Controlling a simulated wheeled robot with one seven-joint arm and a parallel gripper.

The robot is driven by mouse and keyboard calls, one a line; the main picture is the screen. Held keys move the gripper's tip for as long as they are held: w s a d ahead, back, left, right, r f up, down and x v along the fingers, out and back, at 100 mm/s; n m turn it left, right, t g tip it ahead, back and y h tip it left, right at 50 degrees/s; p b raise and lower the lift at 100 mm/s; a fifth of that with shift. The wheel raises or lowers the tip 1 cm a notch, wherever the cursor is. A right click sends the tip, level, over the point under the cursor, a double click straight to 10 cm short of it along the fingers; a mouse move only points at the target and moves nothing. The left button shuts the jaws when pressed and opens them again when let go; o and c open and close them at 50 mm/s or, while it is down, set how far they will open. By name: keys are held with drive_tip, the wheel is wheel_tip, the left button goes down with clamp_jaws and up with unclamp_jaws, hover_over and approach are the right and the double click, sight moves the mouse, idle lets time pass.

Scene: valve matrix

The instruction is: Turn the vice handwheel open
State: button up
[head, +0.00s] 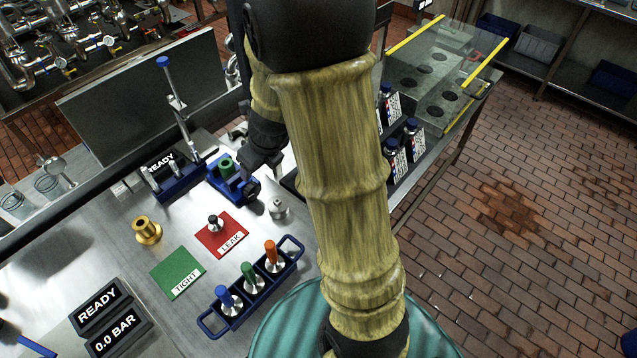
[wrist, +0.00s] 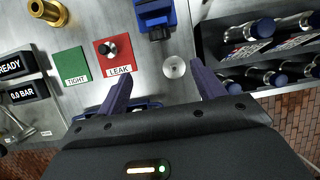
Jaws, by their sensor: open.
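The blue vice (head: 232,186) stands on the steel bench with a green part (head: 226,166) in it. Its dark handwheel (head: 252,188) is on the side facing the front right. In the wrist view the vice (wrist: 154,14) is at the top edge, partly cut off, with the handwheel (wrist: 158,34) below it. My gripper (wrist: 158,78) is open and empty, its two purple fingers apart, with the handwheel beyond and roughly between them. They do not touch it. In the head view my arm hides part of the area right of the vice.
A red LEAK mat (head: 222,236) holds a small metal plug; a green TIGHT mat (head: 178,272) is bare. A brass fitting (head: 147,230), a steel cone-shaped part (head: 278,208) and a blue rack (head: 291,262) with coloured-handled tools stand nearby. Bottles (head: 395,160) stand at the right.

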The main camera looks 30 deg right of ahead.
drive_tip(key=s+r+n+g, duration=0.1)
drive_tip(key=s+n, duration=0.6)
drive_tip(key=n, duration=0.9)
drive_tip(key=s+a+r+n+h, duration=0.1)
drive_tip(key=s+n, duration=0.5)
drive_tip(key=n, duration=1)
drive_tip(key=shift+s+a+g+b, duration=0.3)
drive_tip(key=shift+s+g+b, duration=0.05)
drive_tip(key=shift+g+b, duration=0.05)
